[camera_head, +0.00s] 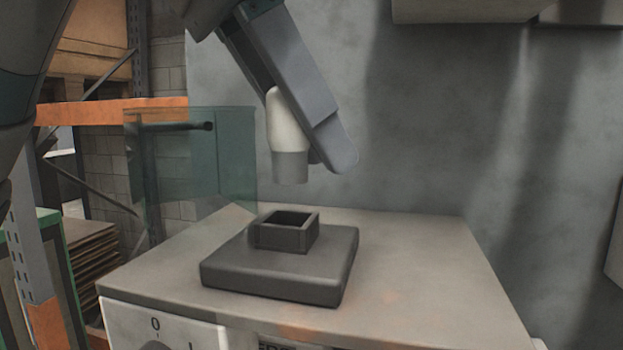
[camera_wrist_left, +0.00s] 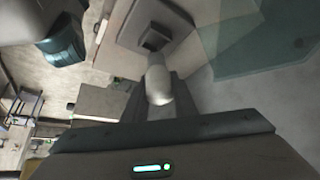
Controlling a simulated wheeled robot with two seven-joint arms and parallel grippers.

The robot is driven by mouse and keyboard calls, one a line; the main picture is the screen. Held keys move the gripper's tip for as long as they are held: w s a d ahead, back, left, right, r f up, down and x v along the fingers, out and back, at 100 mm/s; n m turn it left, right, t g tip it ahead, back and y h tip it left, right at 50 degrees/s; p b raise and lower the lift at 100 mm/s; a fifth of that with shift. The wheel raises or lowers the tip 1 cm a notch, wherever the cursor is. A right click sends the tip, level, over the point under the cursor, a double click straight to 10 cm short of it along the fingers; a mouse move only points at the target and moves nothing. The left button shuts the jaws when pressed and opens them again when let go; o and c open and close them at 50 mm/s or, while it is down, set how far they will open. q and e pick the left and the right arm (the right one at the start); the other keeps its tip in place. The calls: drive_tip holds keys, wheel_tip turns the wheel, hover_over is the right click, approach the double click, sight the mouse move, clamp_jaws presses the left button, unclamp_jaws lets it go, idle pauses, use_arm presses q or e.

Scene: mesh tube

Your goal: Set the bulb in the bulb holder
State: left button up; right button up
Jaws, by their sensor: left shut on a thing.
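The bulb (camera_head: 287,135) is pale with a grey cylindrical lower end. My left gripper (camera_head: 300,140) is shut on it and holds it in the air, base down and slightly tilted. The bulb holder (camera_head: 282,262) is a dark flat block with a square open socket on top, resting on the grey cabinet. The bulb is above the socket, with a clear gap between them. In the left wrist view the bulb (camera_wrist_left: 158,80) is between the fingers, and the holder's dark socket (camera_wrist_left: 155,40) shows beyond it. My right gripper is not in view.
The cabinet top (camera_head: 420,250) is clear around the holder. A see-through green panel (camera_head: 195,165) stands at the cabinet's left back. A grey wall (camera_head: 430,130) is behind. Orange shelving (camera_head: 100,110) stands at the left.

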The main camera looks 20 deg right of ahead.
sight(306, 179)
use_arm(q)
drive_tip(key=shift+f, duration=0.5)
wheel_tip(306, 179, down, 2)
drive_tip(key=shift+p, duration=0.5)
drive_tip(key=shift+f, duration=0.6)
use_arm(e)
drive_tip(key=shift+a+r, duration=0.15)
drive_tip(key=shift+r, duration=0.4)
use_arm(q)
drive_tip(key=shift+f, duration=0.2)
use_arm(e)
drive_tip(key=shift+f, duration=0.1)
use_arm(q)
drive_tip(key=o, duration=1)
drive_tip(key=shift+r, duration=0.1)
